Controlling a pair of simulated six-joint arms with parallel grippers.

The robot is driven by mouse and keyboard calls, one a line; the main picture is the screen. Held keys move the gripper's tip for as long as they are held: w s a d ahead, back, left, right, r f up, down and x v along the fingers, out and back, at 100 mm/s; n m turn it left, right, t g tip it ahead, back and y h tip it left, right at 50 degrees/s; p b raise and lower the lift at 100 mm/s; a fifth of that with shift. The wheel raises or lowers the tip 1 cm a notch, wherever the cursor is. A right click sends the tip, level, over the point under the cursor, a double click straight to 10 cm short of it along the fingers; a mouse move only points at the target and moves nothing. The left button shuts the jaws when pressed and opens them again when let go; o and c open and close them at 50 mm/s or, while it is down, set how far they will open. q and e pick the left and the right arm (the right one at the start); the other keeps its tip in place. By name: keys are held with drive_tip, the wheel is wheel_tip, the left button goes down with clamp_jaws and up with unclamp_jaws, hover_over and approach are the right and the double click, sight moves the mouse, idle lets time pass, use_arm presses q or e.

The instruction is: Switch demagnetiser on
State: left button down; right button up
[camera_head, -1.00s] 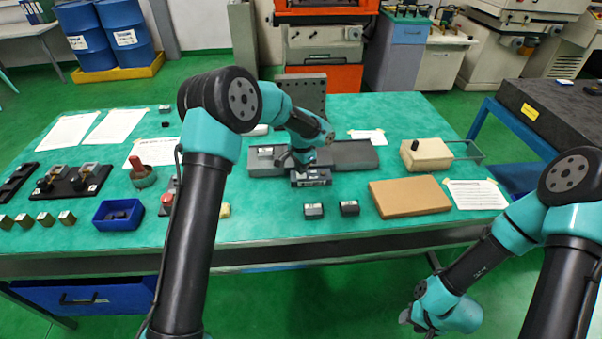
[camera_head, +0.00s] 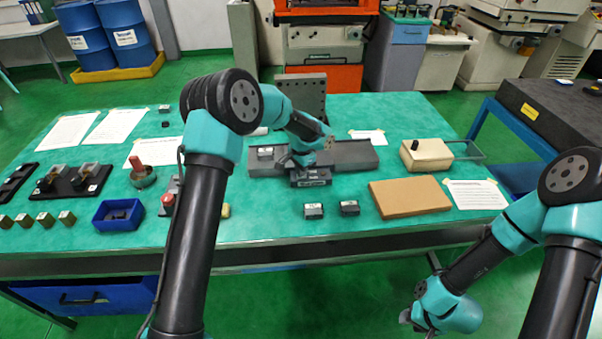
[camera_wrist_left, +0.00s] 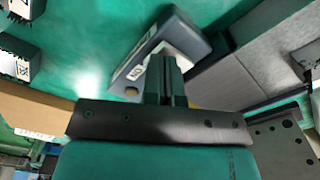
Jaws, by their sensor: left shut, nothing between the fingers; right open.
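No label I can read names the demagnetiser. A dark, low block (camera_head: 311,179) with a pale label on its front edge stands mid-table, in front of a long grey bar. In the left wrist view this labelled dark block (camera_wrist_left: 185,45) lies just beyond my fingertips. My left gripper (camera_wrist_left: 166,66) is shut and empty, with its fingers over or against the block; contact cannot be told. In the head view my left gripper (camera_head: 301,160) is partly hidden by its own wrist. My right gripper (camera_head: 406,318) hangs low in front of the table, open, its fingers barely visible.
The grey bar (camera_head: 350,156) lies behind the block. Two small labelled blocks (camera_head: 314,211) (camera_head: 349,208) are in front. A brown board (camera_head: 410,197) and a cream box with a black knob (camera_head: 427,154) are to the right.

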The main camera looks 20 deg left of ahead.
use_arm(q)
drive_tip(key=shift+f, duration=0.35)
idle(0.3)
drive_tip(key=shift+r, duration=3.55)
